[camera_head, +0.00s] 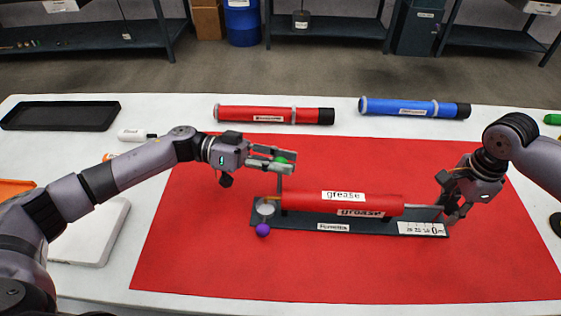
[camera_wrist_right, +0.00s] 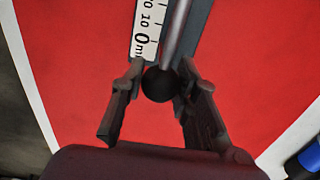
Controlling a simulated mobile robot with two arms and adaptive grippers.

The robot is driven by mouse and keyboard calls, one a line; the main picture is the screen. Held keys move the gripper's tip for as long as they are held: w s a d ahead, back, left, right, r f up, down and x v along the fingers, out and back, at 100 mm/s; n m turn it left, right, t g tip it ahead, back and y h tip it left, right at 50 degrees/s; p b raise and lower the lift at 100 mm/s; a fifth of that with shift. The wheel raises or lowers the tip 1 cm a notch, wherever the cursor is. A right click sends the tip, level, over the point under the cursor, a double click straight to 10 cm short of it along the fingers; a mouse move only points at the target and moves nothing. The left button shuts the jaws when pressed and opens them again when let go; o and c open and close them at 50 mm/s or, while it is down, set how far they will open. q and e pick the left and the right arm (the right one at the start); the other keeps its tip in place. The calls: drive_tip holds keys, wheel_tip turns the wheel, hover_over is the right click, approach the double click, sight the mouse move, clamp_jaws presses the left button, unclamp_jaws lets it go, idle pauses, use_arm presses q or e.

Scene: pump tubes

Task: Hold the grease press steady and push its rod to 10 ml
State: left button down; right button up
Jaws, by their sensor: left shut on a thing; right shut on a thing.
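The grease press, a red tube labelled "grease" (camera_head: 343,203), lies on a dark grey base (camera_head: 295,220). My left gripper (camera_head: 283,160) is shut around the post's top, at the green knob. The press's metal rod (camera_head: 422,208) sticks out to the right, and also shows in the right wrist view (camera_wrist_right: 178,35). My right gripper (camera_head: 455,208) is shut on the black knob (camera_wrist_right: 158,84) at the rod's end. That knob sits by the 0 end of the scale (camera_head: 423,229).
A purple ball (camera_head: 263,230) is at the base's front left corner. A second red tube (camera_head: 265,114) and a blue tube (camera_head: 414,107) lie behind the red mat (camera_head: 220,270). A black tray (camera_head: 60,115) stands at the back left. The mat's front is clear.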

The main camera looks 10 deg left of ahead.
clamp_jaws()
drive_tip(key=shift+s+a, duration=0.15)
drive_tip(key=shift+a, duration=0.9)
drive_tip(key=shift+d, duration=0.3)
drive_tip(key=o, duration=0.9)
unclamp_jaws()
